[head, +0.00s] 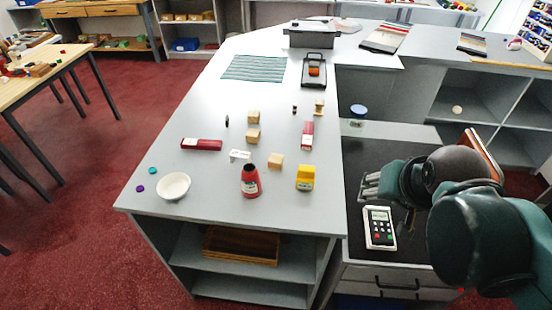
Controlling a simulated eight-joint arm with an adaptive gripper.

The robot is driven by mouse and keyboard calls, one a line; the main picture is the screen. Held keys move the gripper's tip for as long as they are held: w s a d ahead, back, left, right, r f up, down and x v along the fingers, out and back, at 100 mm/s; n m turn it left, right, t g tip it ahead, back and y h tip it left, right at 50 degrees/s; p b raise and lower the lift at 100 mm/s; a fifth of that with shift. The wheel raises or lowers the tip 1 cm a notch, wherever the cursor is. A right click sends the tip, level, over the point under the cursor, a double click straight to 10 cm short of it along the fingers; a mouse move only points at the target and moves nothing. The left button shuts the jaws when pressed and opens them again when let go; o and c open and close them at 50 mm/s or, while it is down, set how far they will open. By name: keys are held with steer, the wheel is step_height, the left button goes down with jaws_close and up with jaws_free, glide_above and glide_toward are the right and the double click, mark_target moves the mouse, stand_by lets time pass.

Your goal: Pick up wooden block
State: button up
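Three light wooden blocks lie on the grey counter (215,120). One block (276,161) is nearest, between a red bottle (250,182) and a yellow container (305,178). The other two, a middle block (253,136) and a far block (253,117), sit one behind the other further back. My gripper (369,186) is to the right of the counter, above the dark lower surface, and points left. It is apart from all the blocks. No object shows in it, but its fingers are too small to tell whether they are open or shut.
A white bowl (173,186) stands at the counter's front left. A red box (201,144), a red-and-white box (307,135) and a small white item (240,155) lie around the blocks. A calculator-like device (380,228) is below my gripper. The counter's left side is mostly clear.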

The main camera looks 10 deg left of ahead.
steer(key=w+a+r+m+g+p, duration=0.2)
steer(key=w+a+r+m+p, duration=0.25)
steer(key=w+a+p, duration=0.2)
steer(key=m+g+p, duration=0.4)
steer(key=m+p, duration=0.9)
steer(key=p, duration=0.3)
glide_above(274, 158)
steer(key=f, duration=0.3)
steer(key=d+f, duration=0.1)
steer(key=f, duration=0.1)
steer(key=shift+f, duration=0.35)
steer(key=shift+a+f+m, duration=0.35)
steer(key=shift+a+f, duration=0.15)
steer(key=shift+a, duration=0.05)
steer(key=shift+f, duration=0.1)
steer(key=shift+f, duration=1.2)
steer(key=shift+f, duration=0.1)
steer(key=shift+f+p, duration=0.8)
steer(key=shift+f, duration=1.7)
